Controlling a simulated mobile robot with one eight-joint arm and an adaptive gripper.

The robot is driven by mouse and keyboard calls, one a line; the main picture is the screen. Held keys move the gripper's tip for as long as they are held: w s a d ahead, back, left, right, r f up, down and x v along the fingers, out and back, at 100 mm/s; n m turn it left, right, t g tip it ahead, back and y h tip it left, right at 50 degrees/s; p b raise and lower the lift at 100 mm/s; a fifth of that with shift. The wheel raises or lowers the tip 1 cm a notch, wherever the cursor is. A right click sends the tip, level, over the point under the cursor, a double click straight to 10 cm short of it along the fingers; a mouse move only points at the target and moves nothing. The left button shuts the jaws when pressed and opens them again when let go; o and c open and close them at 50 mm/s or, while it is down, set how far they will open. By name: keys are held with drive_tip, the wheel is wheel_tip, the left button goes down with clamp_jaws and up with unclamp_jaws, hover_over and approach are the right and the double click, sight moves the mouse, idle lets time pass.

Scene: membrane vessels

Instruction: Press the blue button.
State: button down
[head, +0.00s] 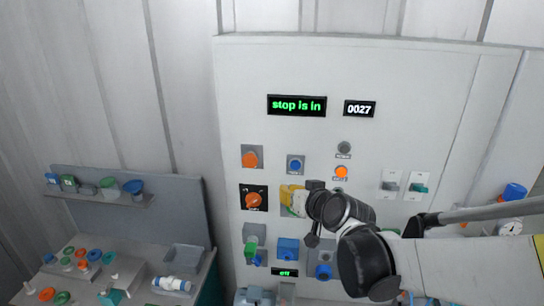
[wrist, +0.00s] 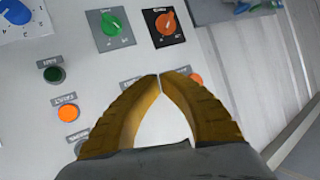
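A round blue control (head: 295,165) on a grey plate is in the upper part of the white wall panel (head: 420,130) in the head view; it looks like the blue button. My gripper (head: 288,198) is just below it in the picture, in front of the panel. In the wrist view the two yellow fingers (wrist: 159,77) meet at their tips with nothing between them. I cannot tell whether the tips touch the panel. No blue button shows clearly in the wrist view; a blue dial (wrist: 14,12) is at its upper left corner.
Around my gripper are an orange button (head: 250,158), an orange rotary knob (head: 253,200), a blue box-like control (head: 288,250) and switches (head: 418,187). The display (head: 297,105) reads "stop is in". A bench (head: 135,262) with small parts stands at left.

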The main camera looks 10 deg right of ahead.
sight(295, 165)
drive_tip(key=w+d+b, duration=0.1)
drive_tip(key=w+d, duration=0.1)
drive_tip(key=w, duration=0.6)
drive_tip(key=shift+w+d, duration=0.25)
drive_tip(key=shift+d, duration=0.15)
drive_tip(key=shift+w+b, duration=0.15)
drive_tip(key=shift+b, duration=0.15)
idle(1.0)
drive_tip(key=shift+w+d, duration=0.1)
drive_tip(key=shift+w, duration=0.15)
drive_tip(key=shift+w+d, duration=0.15)
drive_tip(key=shift+w, duration=0.25)
idle(0.7)
idle(0.3)
drive_tip(key=shift+s+a, duration=0.25)
drive_tip(key=shift+s, duration=0.6)
